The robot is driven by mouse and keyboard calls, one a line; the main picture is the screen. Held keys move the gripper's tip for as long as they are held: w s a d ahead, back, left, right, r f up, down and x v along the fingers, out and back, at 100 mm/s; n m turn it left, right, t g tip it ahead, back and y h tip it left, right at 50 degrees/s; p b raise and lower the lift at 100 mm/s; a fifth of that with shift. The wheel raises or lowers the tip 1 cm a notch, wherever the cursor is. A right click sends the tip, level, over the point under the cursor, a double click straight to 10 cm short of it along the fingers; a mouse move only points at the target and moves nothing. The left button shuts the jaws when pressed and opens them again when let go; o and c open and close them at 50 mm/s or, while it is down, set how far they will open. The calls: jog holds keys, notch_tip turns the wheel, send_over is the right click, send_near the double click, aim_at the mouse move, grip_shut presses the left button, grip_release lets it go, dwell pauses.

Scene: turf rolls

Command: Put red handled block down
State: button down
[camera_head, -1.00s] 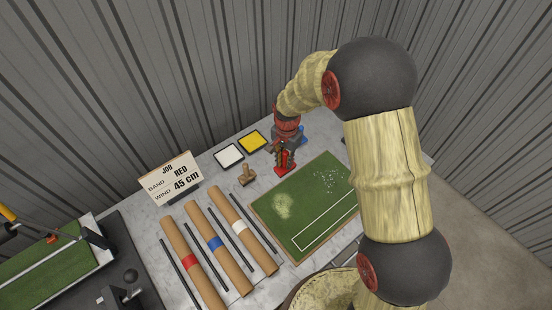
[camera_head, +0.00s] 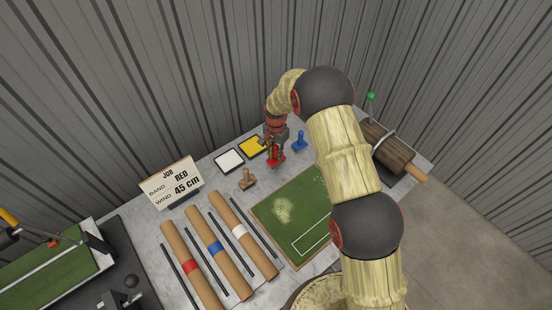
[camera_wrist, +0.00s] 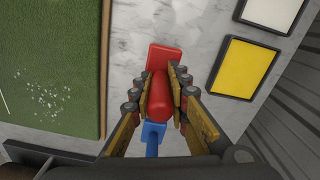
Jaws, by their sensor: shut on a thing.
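The red handled block (camera_head: 276,160) is at the back of the table, between the green turf panel and the yellow pad. My gripper (camera_head: 274,143) is shut on its handle from above. In the wrist view, the fingers of my gripper (camera_wrist: 158,98) close on both sides of the red handle, and the flat base of the red handled block (camera_wrist: 165,58) shows beyond them. The base looks on or very close to the grey tabletop; I cannot tell whether it touches. A blue handled block (camera_head: 299,141) stands just to the right, partly hidden in the wrist view (camera_wrist: 152,136).
A wooden handled block (camera_head: 247,179) stands to the left. A white pad (camera_head: 229,160) and a yellow pad (camera_head: 252,147) lie behind. The turf panel (camera_head: 285,212) is in front. A roller (camera_head: 387,145) is at right.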

aim_at(276, 159)
jog(key=shift+w+f, duration=0.15)
jog(key=shift+f, duration=1.45)
jog(key=shift+f, duration=0.15)
jog(key=c, duration=1.8)
grip_release()
jog(key=shift+o, duration=0.4)
